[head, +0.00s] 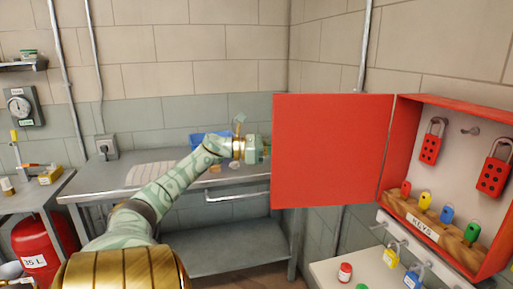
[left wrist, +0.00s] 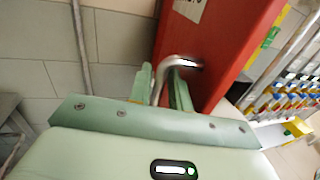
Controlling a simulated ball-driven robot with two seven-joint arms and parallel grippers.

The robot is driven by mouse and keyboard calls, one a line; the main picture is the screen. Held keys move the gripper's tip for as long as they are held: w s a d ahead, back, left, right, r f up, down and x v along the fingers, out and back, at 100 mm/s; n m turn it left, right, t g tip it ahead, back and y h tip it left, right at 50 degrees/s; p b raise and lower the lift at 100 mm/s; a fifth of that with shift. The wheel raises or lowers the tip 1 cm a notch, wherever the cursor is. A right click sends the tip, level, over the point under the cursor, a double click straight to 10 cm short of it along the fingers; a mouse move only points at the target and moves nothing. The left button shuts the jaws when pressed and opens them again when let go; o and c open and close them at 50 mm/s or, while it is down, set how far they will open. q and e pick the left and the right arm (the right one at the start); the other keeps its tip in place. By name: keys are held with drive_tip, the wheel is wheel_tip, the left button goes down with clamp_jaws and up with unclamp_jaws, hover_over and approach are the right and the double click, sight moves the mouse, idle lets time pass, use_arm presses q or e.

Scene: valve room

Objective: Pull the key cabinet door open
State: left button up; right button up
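The red key cabinet (head: 402,150) hangs on the right wall, and its inside shows. Its red door (head: 332,150) is swung wide open to the left. The door also shows in the left wrist view (left wrist: 222,40), with a bent metal handle (left wrist: 174,62) on it. In the head view the handle is hidden behind the door. My left gripper (head: 264,150) is at the door's free left edge, partly hidden by it. In the left wrist view its fingers (left wrist: 161,90) are closed around the handle. My right gripper is out of view.
Inside the cabinet are red padlocks (head: 430,148) and several coloured key tags on a wooden rack (head: 430,222). A metal bench (head: 225,187) stands behind my left arm. A white surface (head: 330,272) with small items lies below the cabinet. A red cylinder (head: 45,250) stands at left.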

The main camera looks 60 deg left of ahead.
use_arm(q)
drive_tip(key=p+v, duration=0.1)
drive_tip(key=v, duration=1.3)
drive_tip(key=shift+s, duration=0.25)
